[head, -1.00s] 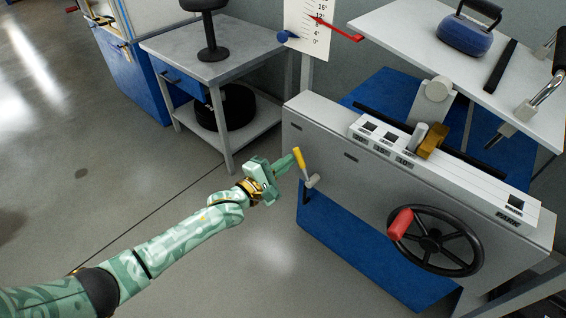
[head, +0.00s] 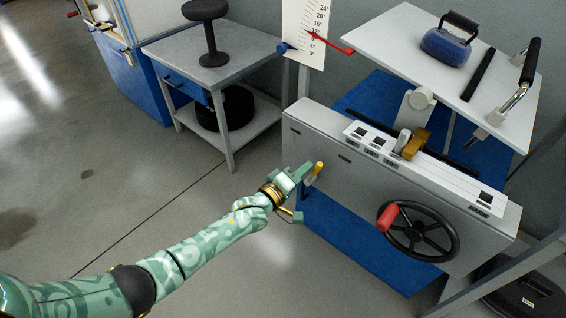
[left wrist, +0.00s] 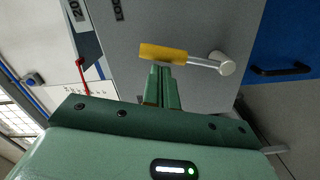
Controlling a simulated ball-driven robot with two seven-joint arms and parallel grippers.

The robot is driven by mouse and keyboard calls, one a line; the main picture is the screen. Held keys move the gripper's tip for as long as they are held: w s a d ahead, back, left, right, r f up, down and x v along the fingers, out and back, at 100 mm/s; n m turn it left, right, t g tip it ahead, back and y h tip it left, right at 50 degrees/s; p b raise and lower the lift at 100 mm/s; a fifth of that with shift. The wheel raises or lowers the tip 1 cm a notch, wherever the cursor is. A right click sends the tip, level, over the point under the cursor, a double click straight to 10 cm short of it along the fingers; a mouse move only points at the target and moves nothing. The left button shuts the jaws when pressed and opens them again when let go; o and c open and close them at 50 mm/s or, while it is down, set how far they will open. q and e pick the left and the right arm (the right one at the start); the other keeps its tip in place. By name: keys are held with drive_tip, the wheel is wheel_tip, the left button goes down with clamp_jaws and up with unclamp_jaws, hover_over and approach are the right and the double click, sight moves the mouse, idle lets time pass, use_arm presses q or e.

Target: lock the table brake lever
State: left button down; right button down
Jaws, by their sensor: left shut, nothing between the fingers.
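The table brake lever has a yellow grip (head: 317,169) on a short metal arm, at the left end of the grey machine's front panel (head: 345,180). In the left wrist view, the yellow grip (left wrist: 163,53) lies across the picture just beyond my fingertips, with its metal arm running right to a round pivot (left wrist: 221,63). My left gripper (head: 304,172) is shut and empty, its fingertips close against the grip's left side. I cannot tell whether they touch it. In the left wrist view, the shut fingers (left wrist: 161,80) point at the grip. My right gripper is not in view.
A black handwheel with a red knob (head: 388,216) sits on the panel's right side. A sloping white board (head: 435,70) carries a blue kettlebell (head: 448,42). A grey side table (head: 208,68) stands behind on the left. The floor at left is clear.

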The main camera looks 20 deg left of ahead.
use_arm(q)
drive_tip(key=shift+s+d+f+m+p, duration=0.1)
drive_tip(key=shift+s+d+m+p, duration=0.1)
drive_tip(key=shift+d+m, duration=0.2)
drive_tip(key=shift+s+d+m+p, duration=0.15)
drive_tip(key=shift+d+m, duration=0.15)
drive_tip(key=shift+d, duration=0.2)
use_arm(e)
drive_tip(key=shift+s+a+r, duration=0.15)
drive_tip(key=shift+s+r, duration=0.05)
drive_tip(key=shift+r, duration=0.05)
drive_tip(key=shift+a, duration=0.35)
